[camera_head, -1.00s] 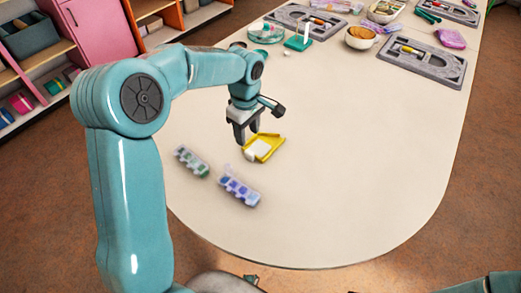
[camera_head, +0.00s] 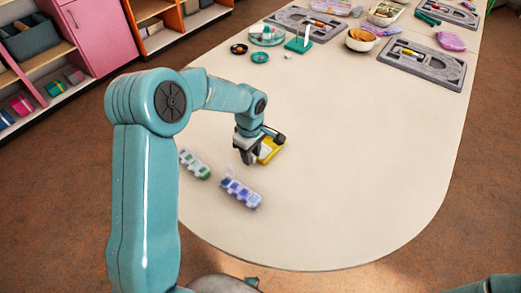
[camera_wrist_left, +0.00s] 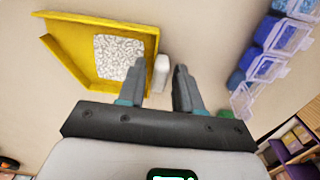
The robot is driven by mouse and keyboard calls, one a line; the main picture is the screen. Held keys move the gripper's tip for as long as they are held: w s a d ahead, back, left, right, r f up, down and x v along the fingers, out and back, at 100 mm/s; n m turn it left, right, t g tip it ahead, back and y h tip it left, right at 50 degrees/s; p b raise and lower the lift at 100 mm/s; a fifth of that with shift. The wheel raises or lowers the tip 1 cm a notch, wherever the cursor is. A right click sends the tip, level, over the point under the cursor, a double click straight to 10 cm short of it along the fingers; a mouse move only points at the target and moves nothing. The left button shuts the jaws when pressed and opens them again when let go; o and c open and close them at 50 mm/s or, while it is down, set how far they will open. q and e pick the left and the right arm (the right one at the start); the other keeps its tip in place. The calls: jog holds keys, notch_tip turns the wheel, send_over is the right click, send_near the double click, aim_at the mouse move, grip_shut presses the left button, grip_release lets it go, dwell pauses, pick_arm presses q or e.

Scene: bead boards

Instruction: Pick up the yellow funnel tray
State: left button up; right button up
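The yellow funnel tray (camera_head: 271,149) lies on the table with white beads in it. It also shows at the upper left of the left wrist view (camera_wrist_left: 69,58), where its raised yellow walls surround the beads. My left gripper (camera_head: 247,160) is low over the table at the tray's near left side and partly covers it. In the left wrist view my left gripper (camera_wrist_left: 161,68) is open. Its left finger overlaps the tray's right edge, and a small white piece (camera_wrist_left: 161,73) shows between the fingers. I cannot tell if a finger touches the tray. My right gripper is not in view.
A green-bead box (camera_head: 194,163) and a blue-bead box (camera_head: 240,192) lie left and in front of the tray. Grey boards (camera_head: 425,72), a bowl (camera_head: 360,39) and a teal stand (camera_head: 298,45) are farther back. The table right of the tray is clear.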

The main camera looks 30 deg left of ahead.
pick_arm(q)
grip_shut()
